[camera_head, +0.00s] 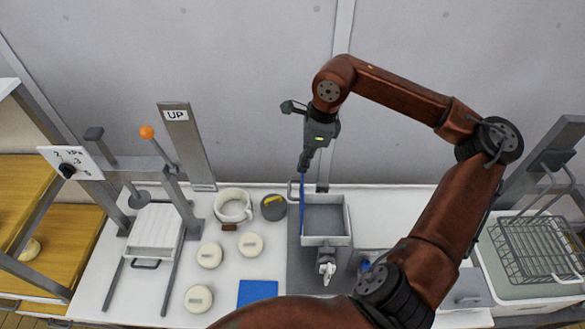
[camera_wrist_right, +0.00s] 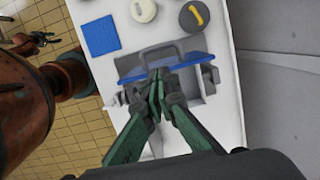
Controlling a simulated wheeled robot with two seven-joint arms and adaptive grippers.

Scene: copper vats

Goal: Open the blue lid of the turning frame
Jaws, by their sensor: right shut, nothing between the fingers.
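The turning frame is an open-topped grey box (camera_head: 325,220) on the table. Its blue lid (camera_head: 302,208) shows as a thin upright strip along the box's left side, almost edge-on, with a grey loop handle (camera_head: 292,190) on its left. In the right wrist view the lid is a blue strip (camera_wrist_right: 190,62) with the handle (camera_wrist_right: 172,46) beyond it. My right gripper (camera_head: 306,165) is shut and empty, pointing down at the lid's upper edge. In the right wrist view its fingertips (camera_wrist_right: 156,78) are close to the lid; contact cannot be told. My left gripper is not identifiable.
A white jug (camera_head: 233,206), a dark round pot (camera_head: 273,207), several pale discs (camera_head: 250,245) and a blue mat (camera_head: 257,291) lie left of the box. A press with a lever (camera_head: 160,152) stands further left. A wire basket (camera_head: 535,250) is at right.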

